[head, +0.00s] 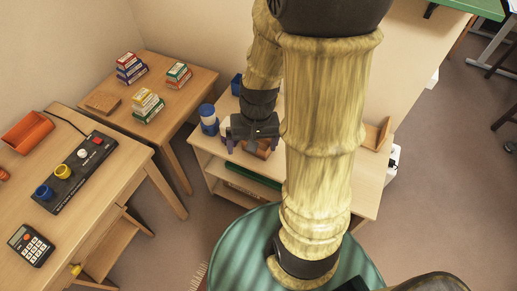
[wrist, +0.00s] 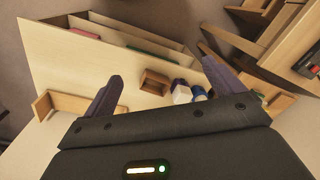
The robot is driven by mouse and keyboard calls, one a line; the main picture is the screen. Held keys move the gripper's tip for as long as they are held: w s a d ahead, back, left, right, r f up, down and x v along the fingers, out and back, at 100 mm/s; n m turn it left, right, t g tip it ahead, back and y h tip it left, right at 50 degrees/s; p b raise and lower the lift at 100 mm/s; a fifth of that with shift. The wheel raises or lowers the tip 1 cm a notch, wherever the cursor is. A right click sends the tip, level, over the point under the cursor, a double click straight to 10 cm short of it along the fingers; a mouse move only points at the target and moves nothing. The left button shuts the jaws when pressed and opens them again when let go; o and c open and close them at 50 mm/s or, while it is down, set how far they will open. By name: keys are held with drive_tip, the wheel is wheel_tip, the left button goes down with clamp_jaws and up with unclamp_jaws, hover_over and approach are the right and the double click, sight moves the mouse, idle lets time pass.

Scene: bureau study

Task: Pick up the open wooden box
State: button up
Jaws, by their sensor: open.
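The open wooden box (wrist: 155,81) is small and brown and stands on the top of a pale wooden shelf unit (wrist: 70,62). In the wrist view it lies between my finger lines, apart from both fingers. In the head view only part of the box (head: 263,152) shows below my gripper (head: 252,144), which hides the rest. My gripper, also in the wrist view (wrist: 162,72), is open and empty, with its dark fingers spread above the shelf top. The exact gap down to the box is hard to tell.
A blue and white jar (head: 209,119) stands left of the box, near a blue container (head: 236,85). A wooden bookend-like piece (head: 377,134) is at the shelf's right. A side table (head: 190,88) holds book stacks; a desk (head: 100,205) holds a button panel and calculator.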

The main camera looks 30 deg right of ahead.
drive_tip(key=d+f+m+g+y+b, duration=0.1)
drive_tip(key=d+f+m+y+b, duration=0.15)
drive_tip(key=f, duration=0.45)
drive_tip(key=d+f+m+g+y+b, duration=0.1)
drive_tip(key=f+m+y+b, duration=0.1)
drive_tip(key=f+m, duration=0.3)
drive_tip(key=m+t+y+b, duration=0.7)
drive_tip(key=m+t+b, duration=0.25)
drive_tip(key=m, duration=0.25)
approach(263, 152)
drive_tip(key=s+a, duration=0.5)
drive_tip(key=shift+a, duration=0.3)
drive_tip(key=d+f+m+t+h, duration=0.1)
drive_tip(key=d+m+t, duration=0.1)
drive_tip(key=d+f+m+t+b, duration=0.1)
drive_tip(key=d+m+t, duration=0.1)
drive_tip(key=d+t, duration=0.1)
drive_tip(key=d+f+m+t+h+b, duration=0.1)
drive_tip(key=d+m+t, duration=0.1)
drive_tip(key=d, duration=0.1)
drive_tip(key=shift+d+f+m+h, duration=0.25)
drive_tip(key=shift+f+h, duration=0.05)
drive_tip(key=shift+h, duration=0.05)
drive_tip(key=shift+a, duration=0.1)
drive_tip(key=b+x, duration=0.1)
drive_tip(key=x, duration=1)
drive_tip(key=shift+w+r, duration=0.1)
drive_tip(key=shift+r, duration=0.05)
drive_tip(key=shift+w+a, duration=0.25)
drive_tip(key=shift+w, duration=0.2)
